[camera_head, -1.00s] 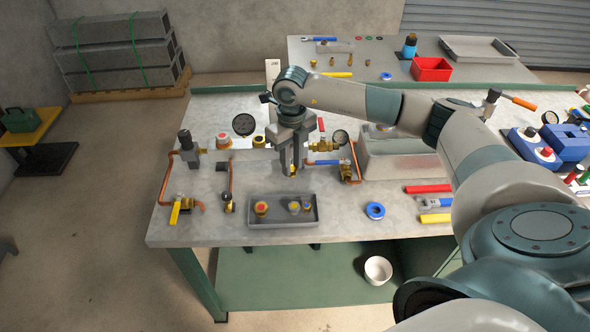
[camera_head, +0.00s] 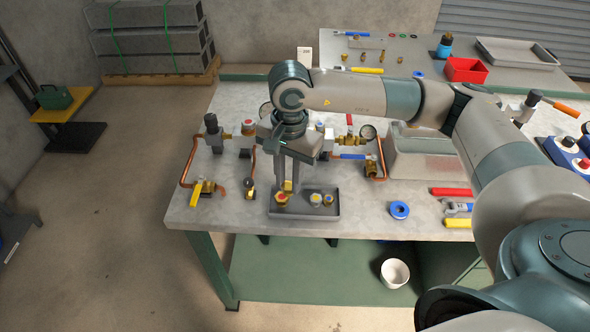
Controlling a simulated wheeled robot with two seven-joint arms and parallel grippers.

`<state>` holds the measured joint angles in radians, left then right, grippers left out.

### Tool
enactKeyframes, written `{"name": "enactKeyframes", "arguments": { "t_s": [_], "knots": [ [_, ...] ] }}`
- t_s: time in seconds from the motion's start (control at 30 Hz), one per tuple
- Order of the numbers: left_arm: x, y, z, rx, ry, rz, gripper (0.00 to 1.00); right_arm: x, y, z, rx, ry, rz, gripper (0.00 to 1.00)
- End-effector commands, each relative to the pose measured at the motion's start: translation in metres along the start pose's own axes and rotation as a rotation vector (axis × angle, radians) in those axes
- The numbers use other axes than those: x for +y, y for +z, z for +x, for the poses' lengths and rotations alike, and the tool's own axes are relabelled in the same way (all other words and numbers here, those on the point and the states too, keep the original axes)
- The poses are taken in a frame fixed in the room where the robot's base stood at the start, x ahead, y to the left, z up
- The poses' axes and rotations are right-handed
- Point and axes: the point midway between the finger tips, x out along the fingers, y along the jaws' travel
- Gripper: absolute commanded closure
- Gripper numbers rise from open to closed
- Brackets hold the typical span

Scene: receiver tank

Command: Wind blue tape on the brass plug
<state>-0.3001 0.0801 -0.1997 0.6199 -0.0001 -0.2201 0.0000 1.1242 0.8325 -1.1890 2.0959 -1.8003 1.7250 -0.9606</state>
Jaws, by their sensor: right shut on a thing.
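My right gripper (camera_head: 288,186) points down over the left part of a grey tray (camera_head: 305,215). It is shut on what looks like the brass plug, a small brass piece mostly hidden between the fingertips. A red-topped brass fitting (camera_head: 281,199) is in the tray by the fingertips; I cannot tell if they touch. A blue tape roll (camera_head: 399,210) lies flat on the bench right of the tray. My left gripper is not in view.
Copper pipework with a yellow-handled valve (camera_head: 197,193) stands left of the tray. A blue-handled valve (camera_head: 352,156) and a gauge (camera_head: 368,132) stand behind it. A grey tank (camera_head: 430,165) is at the right. The bench (camera_head: 360,222) is bare between tray and tape.

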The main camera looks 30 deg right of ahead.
Motion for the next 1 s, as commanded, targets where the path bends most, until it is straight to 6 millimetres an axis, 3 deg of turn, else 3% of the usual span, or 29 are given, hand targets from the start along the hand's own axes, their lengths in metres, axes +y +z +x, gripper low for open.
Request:
{"name": "enactKeyframes", "arguments": {
  "t_s": [0.2, 0.43, 0.6, 0.9, 0.93, 1.0],
  "knots": [
    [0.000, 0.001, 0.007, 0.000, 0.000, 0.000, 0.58, 0.012, 0.029, -0.007, 0.008, 0.008, -0.492, 1.00],
    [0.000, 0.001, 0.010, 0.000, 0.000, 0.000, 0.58, 0.024, 0.049, -0.012, 0.011, 0.020, -0.868, 1.00],
    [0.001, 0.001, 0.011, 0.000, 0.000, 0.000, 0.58, 0.028, 0.054, -0.013, 0.012, 0.026, -0.982, 1.00],
    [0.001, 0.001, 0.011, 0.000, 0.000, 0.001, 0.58, 0.029, 0.055, -0.013, 0.012, 0.027, -0.997, 1.00],
    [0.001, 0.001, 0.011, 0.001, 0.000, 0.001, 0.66, 0.029, 0.054, -0.013, 0.012, 0.027, -0.997, 1.00],
    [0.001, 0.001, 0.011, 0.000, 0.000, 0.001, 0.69, 0.029, 0.054, -0.013, 0.012, 0.027, -0.997, 1.00]
  ]
}}
